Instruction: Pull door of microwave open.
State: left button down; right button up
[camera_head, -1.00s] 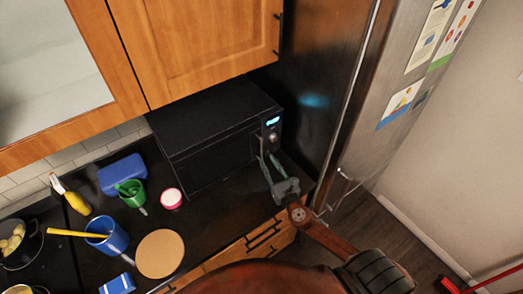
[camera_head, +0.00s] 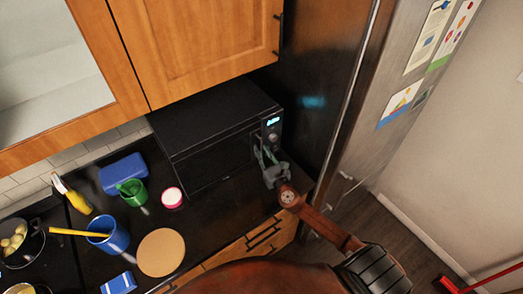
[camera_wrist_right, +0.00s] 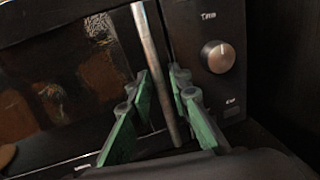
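The black microwave (camera_head: 210,118) stands on the dark counter under the wooden cabinet, its door (camera_head: 212,165) shut. The right wrist view shows the dark door (camera_wrist_right: 60,85) and its upright metal bar handle (camera_wrist_right: 151,45) close up. My right gripper (camera_head: 263,153) is at the handle side of the microwave front. In the right wrist view its green-padded fingers (camera_wrist_right: 163,82) are apart, one on each side of the handle. The handle runs between them, with a narrow gap seen at the tips. My left gripper is not in view.
The control panel with a knob (camera_wrist_right: 217,56) is right of the handle. A tall fridge (camera_head: 365,110) stands close on the right. A pink-rimmed cup (camera_head: 172,198), green cup (camera_head: 133,193), blue cup (camera_head: 108,238) and round board (camera_head: 161,252) lie left and in front.

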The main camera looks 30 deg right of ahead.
grip_shut()
jog(key=shift+s+a, duration=0.1)
dwell(0.4)
